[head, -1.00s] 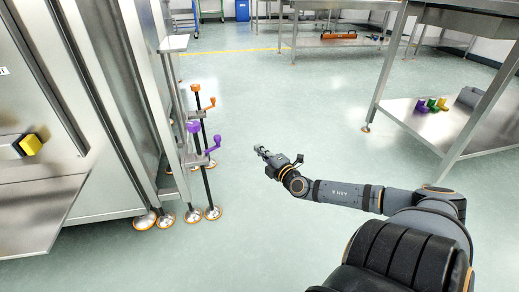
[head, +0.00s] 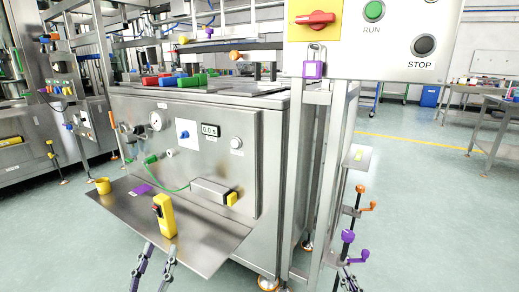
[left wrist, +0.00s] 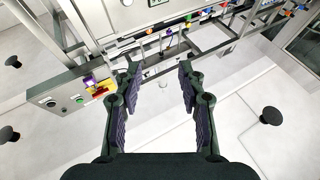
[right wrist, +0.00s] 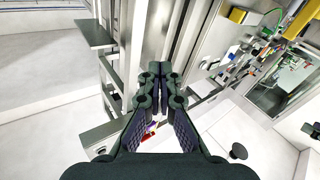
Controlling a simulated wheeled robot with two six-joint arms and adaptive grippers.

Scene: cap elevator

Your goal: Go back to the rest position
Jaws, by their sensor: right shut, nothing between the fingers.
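My left gripper (head: 160,248) shows at the bottom of the head view, in front of the steel machine's shelf. In the left wrist view (left wrist: 159,67) its two fingers stand apart with nothing between them, so it is open and empty. My right gripper (head: 347,272) shows at the bottom edge of the head view, right of the machine's corner post and below a purple-knobbed crank. In the right wrist view (right wrist: 155,70) its fingertips meet, so it is shut and holds nothing.
The steel machine's shelf (head: 205,238) juts out and carries a yellow device (head: 164,215) and a yellow cup (head: 103,186). A control box (head: 385,55) hangs above right. A purple crank (head: 347,237) and an orange crank (head: 361,189) stand close to my right gripper. The floor (head: 440,220) at right is clear.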

